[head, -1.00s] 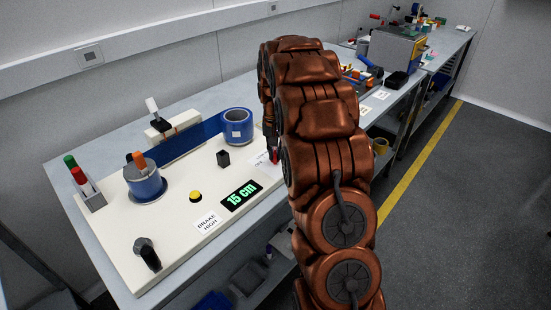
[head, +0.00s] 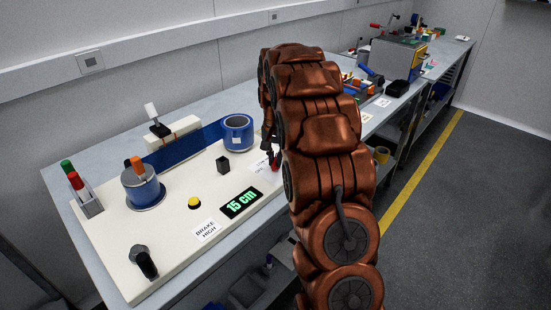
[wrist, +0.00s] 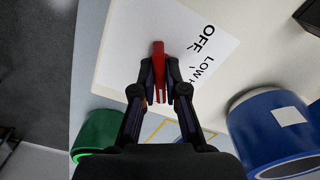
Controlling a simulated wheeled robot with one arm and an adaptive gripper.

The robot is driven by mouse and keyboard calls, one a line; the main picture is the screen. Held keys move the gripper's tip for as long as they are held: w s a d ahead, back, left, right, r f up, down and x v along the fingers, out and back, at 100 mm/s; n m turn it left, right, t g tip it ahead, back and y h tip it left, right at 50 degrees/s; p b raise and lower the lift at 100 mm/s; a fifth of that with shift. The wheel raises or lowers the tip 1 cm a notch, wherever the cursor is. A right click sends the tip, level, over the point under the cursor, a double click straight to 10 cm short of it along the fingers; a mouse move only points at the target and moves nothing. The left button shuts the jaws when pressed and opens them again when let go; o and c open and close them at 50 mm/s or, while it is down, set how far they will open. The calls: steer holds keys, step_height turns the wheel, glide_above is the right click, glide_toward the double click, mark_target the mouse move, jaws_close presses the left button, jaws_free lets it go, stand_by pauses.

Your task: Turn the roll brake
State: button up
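The roll brake's red lever (wrist: 158,62) stands on a white label printed OFF, LOW and a cut-off H, near the right end of the cream board. My gripper (wrist: 159,72) has one dark finger on each side of the lever, both close against it. In the head view my gripper (head: 268,155) is at the red lever, mostly hidden behind my copper arm. A card (head: 206,229) on the board reads BRAKE HIGH. A display (head: 241,204) reads 15 cm in green.
A blue roll (head: 238,131) stands beside the label, with another roll (head: 142,190) on the left. A yellow button (head: 194,203), a small black block (head: 223,164) and a black knob (head: 146,264) are on the board. A green cylinder (wrist: 98,132) is close to my gripper's left.

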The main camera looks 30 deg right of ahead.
mark_target(275, 159)
steer(key=o, duration=0.4)
steer(key=shift+o, duration=0.2)
step_height(275, 159, up, 12)
stand_by(0.5)
stand_by(0.5)
steer(key=s+a+r+n+g, duration=0.1)
steer(key=s+a+n, duration=0.4)
steer(key=s+a, duration=1.2)
steer(key=s+a+f+n, duration=0.2)
steer(key=s+a+f, duration=0.1)
steer(key=s, duration=0.7)
steer(key=s+a+f+n+p, duration=0.1)
steer(key=s+a+f+n, duration=0.1)
steer(key=s, duration=0.8)
steer(key=shift+s+a+f+n+g, duration=0.2)
steer(key=shift+a+f+n+g, duration=0.15)
steer(key=shift+a+f, duration=0.5)
